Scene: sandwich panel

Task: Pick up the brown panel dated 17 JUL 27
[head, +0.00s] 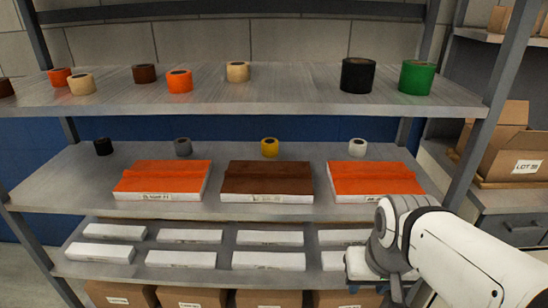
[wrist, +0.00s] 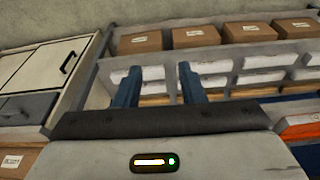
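The brown panel (head: 267,178) lies flat on the middle shelf, between two orange panels. Its white front edge carries a small label whose date is too small to read. My gripper (wrist: 160,88) shows in the wrist view with two blue fingers spread apart and nothing between them. In the head view my arm reaches in at the lower right, low in front of the shelves, to the right of and below the brown panel. The fingers cannot be made out clearly there. The brown panel is not seen in the wrist view.
Orange panels lie at left (head: 163,180) and right (head: 375,181) of the brown one. Rolls stand behind them and on the upper shelf (head: 250,98), which overhangs. White boxes (head: 268,261) fill the lower shelf. A metal post (head: 474,150) and an open carton (head: 500,148) stand at right.

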